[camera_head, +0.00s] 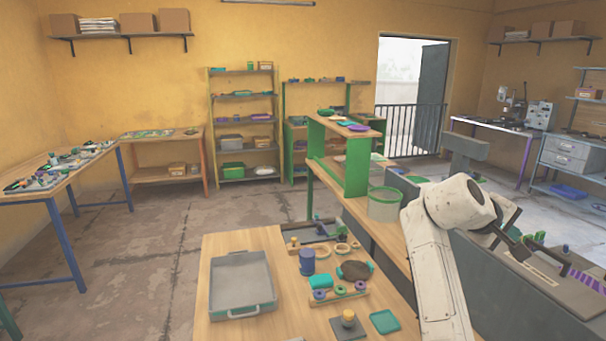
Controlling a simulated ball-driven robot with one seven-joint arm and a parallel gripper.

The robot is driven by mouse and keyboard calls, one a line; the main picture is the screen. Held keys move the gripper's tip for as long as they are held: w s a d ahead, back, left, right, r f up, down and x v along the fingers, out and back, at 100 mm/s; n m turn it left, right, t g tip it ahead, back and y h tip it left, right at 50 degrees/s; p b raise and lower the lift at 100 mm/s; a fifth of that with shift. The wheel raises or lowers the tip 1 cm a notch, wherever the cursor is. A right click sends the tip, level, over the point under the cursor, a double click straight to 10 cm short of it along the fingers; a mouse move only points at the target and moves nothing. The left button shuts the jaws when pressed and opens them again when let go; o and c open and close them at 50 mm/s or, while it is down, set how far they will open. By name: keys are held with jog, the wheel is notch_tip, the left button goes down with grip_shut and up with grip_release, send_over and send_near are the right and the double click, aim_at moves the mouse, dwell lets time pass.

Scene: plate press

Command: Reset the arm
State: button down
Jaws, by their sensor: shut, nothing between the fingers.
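My white arm (437,270) rises at the right of the head view and bends over at its top joint. My gripper (560,262) is the dark end beyond the bend, pointing right and down over the grey bench. It is small and partly hidden by the arm, but looks shut and empty. The wooden table (225,305) in front holds a grey tray (243,283), a blue cylinder (307,261), teal pieces (384,321) and a dark plate with an orange knob (348,326). My gripper is well to the right of these things.
A green shelf unit (354,165) and a pale green bucket (384,204) stand behind the table, left of my arm. A grey bench (500,285) with parts lies under my gripper. Open concrete floor (170,240) spreads to the left.

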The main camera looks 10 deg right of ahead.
jog(key=s+a+f+y, duration=0.2)
jog(key=s+a+f, duration=0.2)
jog(key=f, duration=0.5)
jog(key=s+a+f+t+y, duration=0.15)
jog(key=s+a+f, duration=0.3)
jog(key=f, duration=0.45)
jog(key=s+a+f+y, duration=0.3)
jog(key=s+a+f, duration=0.15)
jog(key=f, duration=0.55)
jog(key=s+a+f+g+y, duration=0.1)
jog(key=s+a+f, duration=0.3)
jog(key=s, duration=0.7)
jog(key=s+a+f+m+y+b, duration=0.1)
jog(key=s+a+f+y, duration=0.3)
jog(key=s+a, duration=0.5)
jog(key=shift+s+f+g, duration=0.35)
jog(key=shift+s+f, duration=0.1)
jog(key=shift+s, duration=0.55)
jog(key=shift+y, duration=0.25)
jog(key=shift+a, duration=0.1)
